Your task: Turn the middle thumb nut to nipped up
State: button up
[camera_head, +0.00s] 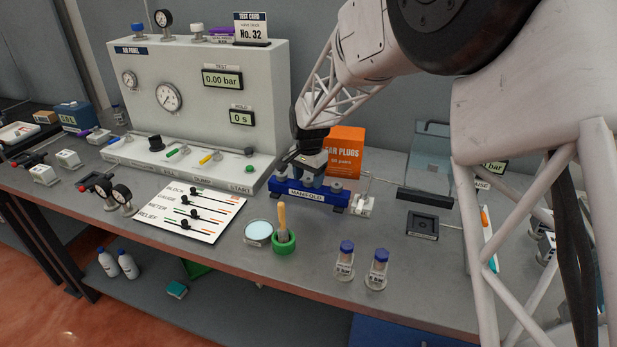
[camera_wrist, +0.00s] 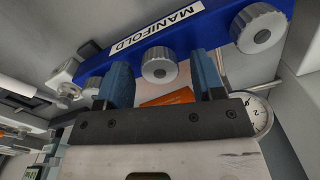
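The blue manifold (camera_head: 311,196) stands on the bench in front of the grey panel, and its label faces forward. It also crosses the top of the wrist view (camera_wrist: 95,62). A round grey knurled thumb nut (camera_wrist: 159,65) on it lies between and just beyond my two blue fingertips, with gaps on both sides. Another nut (camera_wrist: 258,28) is at the upper right; a third, at the left, is mostly hidden behind a finger. My gripper (camera_wrist: 163,77) is open and empty. In the head view my gripper (camera_head: 311,170) is down at the manifold and partly hides its nuts.
An orange ear plugs box (camera_head: 345,150) stands close behind the manifold. A white valve fitting (camera_head: 362,204) sits at its right end. A green cup with a wooden-handled tool (camera_head: 283,240) and a round dish (camera_head: 259,232) stand in front. Two blue-capped vials (camera_head: 345,262) are near the front edge.

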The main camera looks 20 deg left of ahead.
aim_at(309, 179)
dwell(0.3)
jog(key=shift+r, duration=3.9)
jog(key=shift+d, duration=0.1)
jog(key=shift+s+d+r, duration=0.1)
jog(key=shift+d+r, duration=0.1)
jog(key=shift+d, duration=0.25)
jog(key=s+d+r+n, duration=0.1)
jog(key=s+d+r, duration=0.3)
jog(key=d, duration=0.5)
jog(key=s+d+r+t, duration=0.1)
jog(key=s+d+r, duration=0.2)
jog(key=s+d, duration=0.45)
jog(key=s+d+r+n, duration=0.1)
jog(key=s+d+r, duration=0.2)
jog(key=d, duration=0.8)
jog(key=s+d+f, duration=0.1)
jog(key=s+d, duration=0.7)
jog(key=s, duration=0.4)
jog(key=s+d+f+n+t, duration=0.1)
jog(key=s+d+f, duration=0.1)
jog(key=s+d, duration=0.5)
jog(key=s, duration=0.4)
jog(key=shift+s+d+t, duration=0.3)
jog(key=shift+s+d, duration=0.1)
